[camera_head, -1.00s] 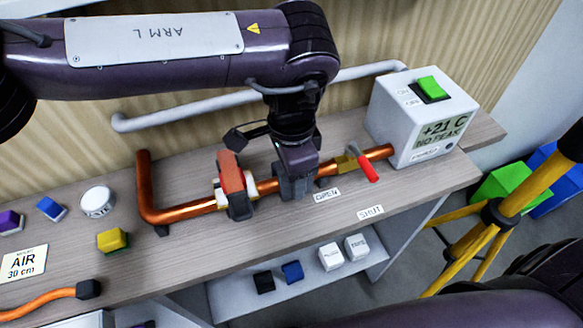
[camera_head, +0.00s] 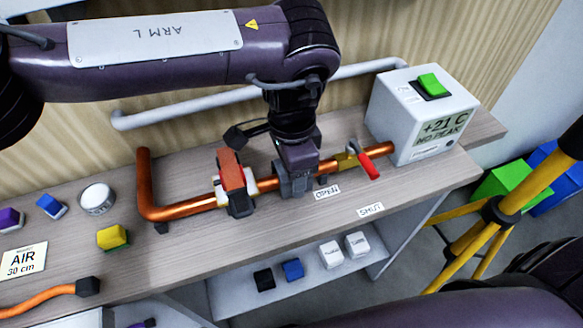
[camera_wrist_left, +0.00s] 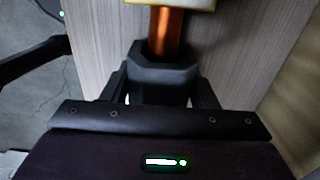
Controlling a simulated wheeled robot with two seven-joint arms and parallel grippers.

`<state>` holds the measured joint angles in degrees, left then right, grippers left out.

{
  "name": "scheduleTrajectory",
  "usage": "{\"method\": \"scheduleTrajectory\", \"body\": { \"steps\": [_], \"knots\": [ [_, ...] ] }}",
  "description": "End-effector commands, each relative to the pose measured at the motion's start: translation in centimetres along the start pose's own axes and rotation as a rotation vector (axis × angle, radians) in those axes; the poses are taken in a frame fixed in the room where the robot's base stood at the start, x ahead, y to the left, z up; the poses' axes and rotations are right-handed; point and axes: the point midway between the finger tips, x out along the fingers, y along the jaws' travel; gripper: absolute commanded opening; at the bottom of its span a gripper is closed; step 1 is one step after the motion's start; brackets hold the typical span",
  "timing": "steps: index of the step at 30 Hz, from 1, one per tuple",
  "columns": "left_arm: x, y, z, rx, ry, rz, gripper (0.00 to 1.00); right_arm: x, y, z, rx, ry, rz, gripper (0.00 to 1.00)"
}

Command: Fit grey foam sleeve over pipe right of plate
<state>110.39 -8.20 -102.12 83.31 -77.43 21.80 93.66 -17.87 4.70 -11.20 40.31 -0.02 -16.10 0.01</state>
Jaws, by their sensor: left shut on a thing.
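A copper pipe (camera_head: 190,208) runs along the bench, bending upward at its left end. A white plate (camera_head: 250,180) sits on it, with an orange and dark grey clamp-like piece (camera_head: 230,172) in front; the plate's yellow-edged side shows at the top of the left wrist view (camera_wrist_left: 170,4). My left gripper (camera_head: 297,186) is just right of the plate, pointing down at the pipe. It is shut on the grey foam sleeve (camera_wrist_left: 162,80), a dark block in line with the pipe. Whether the sleeve is fully seated is hidden. My right gripper is not in view.
A valve with a red lever (camera_head: 369,167) stands right of my left gripper, before a white display box (camera_head: 420,120). Small blocks and a round white piece (camera_head: 97,199) lie at left. A yellow tripod (camera_head: 510,205) stands at right.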

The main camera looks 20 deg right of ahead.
Motion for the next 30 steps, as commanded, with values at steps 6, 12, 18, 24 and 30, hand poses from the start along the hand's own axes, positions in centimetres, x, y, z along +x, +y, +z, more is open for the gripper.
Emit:
{"method": "scheduleTrajectory", "body": {
  "steps": [6, 12, 18, 24, 30],
  "knots": [
    [0.02, -0.03, 0.02, 0.000, 0.000, 0.000, 0.29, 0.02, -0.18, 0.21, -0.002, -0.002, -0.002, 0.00],
    [0.20, -0.02, 0.01, 0.000, 0.000, 0.000, 0.29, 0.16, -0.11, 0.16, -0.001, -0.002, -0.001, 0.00],
    [0.46, -0.03, 0.01, 0.000, 0.001, 0.000, 0.29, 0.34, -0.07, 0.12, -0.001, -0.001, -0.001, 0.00],
    [0.70, -0.02, 0.01, 0.000, 0.001, 0.000, 0.29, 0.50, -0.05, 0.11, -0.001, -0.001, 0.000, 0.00],
    [0.94, -0.02, 0.00, 0.000, 0.001, 0.001, 0.29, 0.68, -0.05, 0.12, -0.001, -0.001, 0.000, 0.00]
  ]
}}
